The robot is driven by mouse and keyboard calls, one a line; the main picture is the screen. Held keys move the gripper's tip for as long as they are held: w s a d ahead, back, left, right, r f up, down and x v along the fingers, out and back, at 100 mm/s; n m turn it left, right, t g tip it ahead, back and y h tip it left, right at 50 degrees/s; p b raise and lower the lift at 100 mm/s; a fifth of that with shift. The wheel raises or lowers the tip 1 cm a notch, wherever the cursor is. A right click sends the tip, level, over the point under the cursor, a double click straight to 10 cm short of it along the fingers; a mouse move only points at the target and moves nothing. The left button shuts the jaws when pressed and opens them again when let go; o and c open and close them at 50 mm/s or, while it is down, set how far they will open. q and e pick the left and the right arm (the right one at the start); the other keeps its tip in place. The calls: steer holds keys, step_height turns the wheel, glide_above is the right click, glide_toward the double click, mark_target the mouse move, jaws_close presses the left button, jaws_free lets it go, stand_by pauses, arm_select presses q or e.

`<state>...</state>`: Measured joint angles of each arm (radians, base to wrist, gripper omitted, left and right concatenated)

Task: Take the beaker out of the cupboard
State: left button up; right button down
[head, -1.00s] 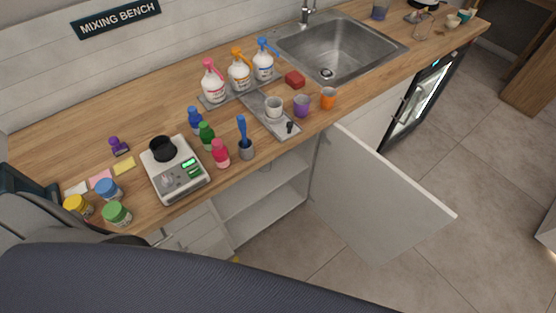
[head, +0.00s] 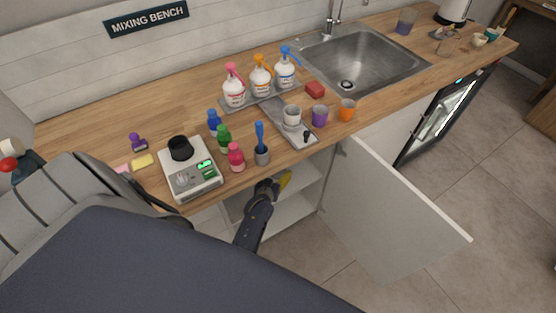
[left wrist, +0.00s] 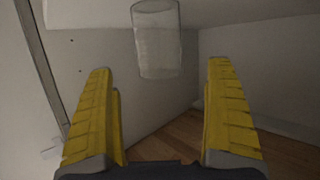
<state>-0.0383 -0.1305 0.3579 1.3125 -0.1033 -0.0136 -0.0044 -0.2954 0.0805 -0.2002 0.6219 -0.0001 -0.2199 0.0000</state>
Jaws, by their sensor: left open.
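The open cupboard (head: 296,212) is under the counter, with its white door (head: 400,212) swung out to the right. My left gripper (head: 284,181) is at the cupboard opening, just below the counter edge, with its yellow fingers partly hidden. In the left wrist view, the two yellow fingers are wide apart and empty. A clear glass beaker (left wrist: 157,42) shows beyond them at the top middle, between the finger lines and apart from both. The beaker is hidden in the head view. My right gripper is not in view.
A scale (head: 192,172), small bottles and a holder with a blue-handled tool (head: 262,153) stand near the counter edge above the opening. The open door bounds the right side. White cupboard walls (left wrist: 255,80) surround the beaker.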

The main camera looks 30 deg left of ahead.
arm_select(q)
steer(key=shift+x, duration=3.35)
steer(key=shift+d, duration=0.1)
steer(key=c, duration=1.3)
steer(key=shift+r, duration=0.15)
